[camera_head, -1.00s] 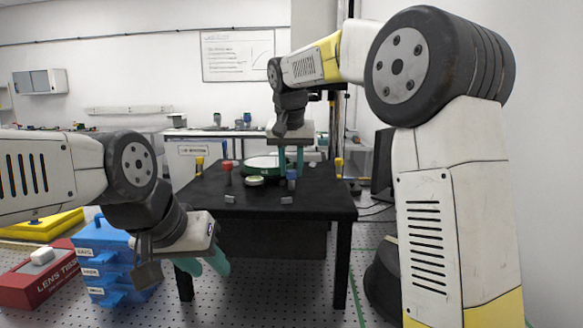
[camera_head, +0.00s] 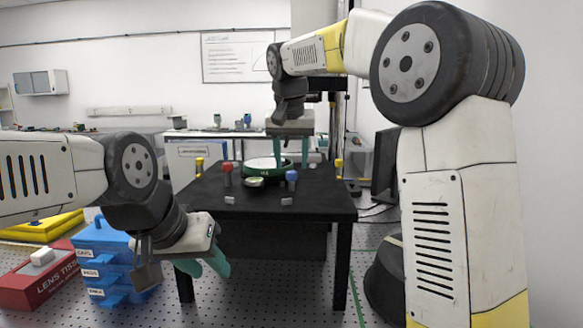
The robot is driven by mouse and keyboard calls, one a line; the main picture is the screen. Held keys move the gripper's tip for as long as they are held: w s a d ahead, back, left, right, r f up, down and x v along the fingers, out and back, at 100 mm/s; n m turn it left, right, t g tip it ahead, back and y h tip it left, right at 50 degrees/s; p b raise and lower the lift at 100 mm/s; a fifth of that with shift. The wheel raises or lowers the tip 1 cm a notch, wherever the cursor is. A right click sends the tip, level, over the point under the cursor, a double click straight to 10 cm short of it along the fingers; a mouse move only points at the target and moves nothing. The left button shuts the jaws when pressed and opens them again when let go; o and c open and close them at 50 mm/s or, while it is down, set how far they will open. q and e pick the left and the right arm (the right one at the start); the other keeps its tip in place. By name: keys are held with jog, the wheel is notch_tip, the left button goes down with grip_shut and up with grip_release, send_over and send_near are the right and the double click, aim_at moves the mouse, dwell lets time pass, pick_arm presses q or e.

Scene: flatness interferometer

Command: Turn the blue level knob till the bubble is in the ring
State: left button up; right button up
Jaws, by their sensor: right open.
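The blue level knob (camera_head: 291,177) stands upright at the front right of the black table. My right gripper (camera_head: 291,152) is open and empty, with its teal fingers spread above and behind the blue knob, apart from it. A small round pale disc (camera_head: 254,182), which looks like the bubble level, lies left of the blue knob; its bubble and ring are too small to make out. My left gripper (camera_head: 206,268) hangs low at the table's front left, pointing down, away from the knobs; the gap between its fingers is unclear.
A red knob (camera_head: 227,170) and two yellow knobs (camera_head: 199,165) (camera_head: 339,165) stand on the black table (camera_head: 325,205). A green-rimmed round dish (camera_head: 267,169) sits in the middle. Blue drawers (camera_head: 103,260) and a red box (camera_head: 40,280) are at left.

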jog(key=v, duration=0.4)
jog(key=shift+s+r, duration=0.15)
jog(key=shift+r, duration=0.2)
jog(key=s+d+f+y, duration=0.1)
jog(key=s+d+f, duration=0.1)
jog(key=s+d, duration=0.45)
jog(key=s+d+f, duration=0.4)
jog(key=s+f, duration=0.3)
jog(key=s, duration=0.3)
jog(key=s+d+f+n+t+y, duration=0.1)
jog(key=s+d+f, duration=0.2)
jog(key=s+f, duration=0.4)
jog(key=s, duration=0.2)
jog(key=shift+s+d+t, duration=0.3)
jog(key=shift+s+d, duration=0.05)
jog(key=shift+d, duration=0.05)
